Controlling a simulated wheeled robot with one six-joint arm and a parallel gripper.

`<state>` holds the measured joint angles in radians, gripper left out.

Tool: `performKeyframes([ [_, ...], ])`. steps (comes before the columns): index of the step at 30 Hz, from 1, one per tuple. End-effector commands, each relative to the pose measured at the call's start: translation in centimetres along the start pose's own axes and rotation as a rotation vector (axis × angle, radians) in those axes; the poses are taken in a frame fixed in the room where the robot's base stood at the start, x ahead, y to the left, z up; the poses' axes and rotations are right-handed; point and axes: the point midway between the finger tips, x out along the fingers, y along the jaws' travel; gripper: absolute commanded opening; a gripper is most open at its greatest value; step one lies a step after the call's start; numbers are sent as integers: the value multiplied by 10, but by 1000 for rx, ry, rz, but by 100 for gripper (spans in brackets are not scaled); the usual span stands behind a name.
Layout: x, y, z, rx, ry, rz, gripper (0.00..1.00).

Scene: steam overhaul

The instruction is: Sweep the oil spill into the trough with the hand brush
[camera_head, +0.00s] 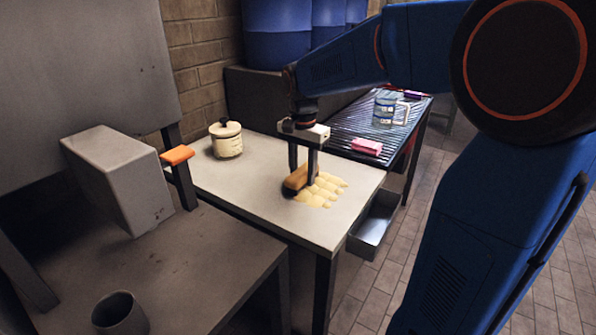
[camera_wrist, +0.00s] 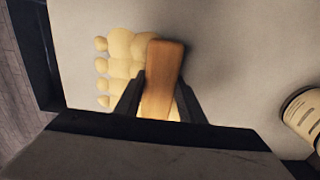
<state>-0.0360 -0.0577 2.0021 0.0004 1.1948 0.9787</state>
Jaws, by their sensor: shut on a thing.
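My gripper (camera_head: 302,178) is shut on the wooden hand brush (camera_head: 295,181) and points down over the pale table. In the wrist view the brush (camera_wrist: 163,75) lies between the two fingers, its long wooden back in sight and its bristles mostly hidden. The yellow oil spill (camera_head: 324,188) lies on the table beside and partly under the brush, in rounded lobes. In the wrist view the spill (camera_wrist: 118,60) spreads to the left of the brush. The metal trough (camera_head: 372,228) is an open grey box below the table's right edge.
A lidded cream pot (camera_head: 226,139) stands on the table at the back left. A ribbed rack (camera_head: 345,125) on the right holds a pink block (camera_head: 367,146) and a glass mug (camera_head: 386,107). The table's front is clear.

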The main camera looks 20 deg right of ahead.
Motion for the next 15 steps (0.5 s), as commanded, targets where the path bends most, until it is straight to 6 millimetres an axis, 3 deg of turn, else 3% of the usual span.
performKeyframes([
  [15,1,26,1,1,-3,6,15],
])
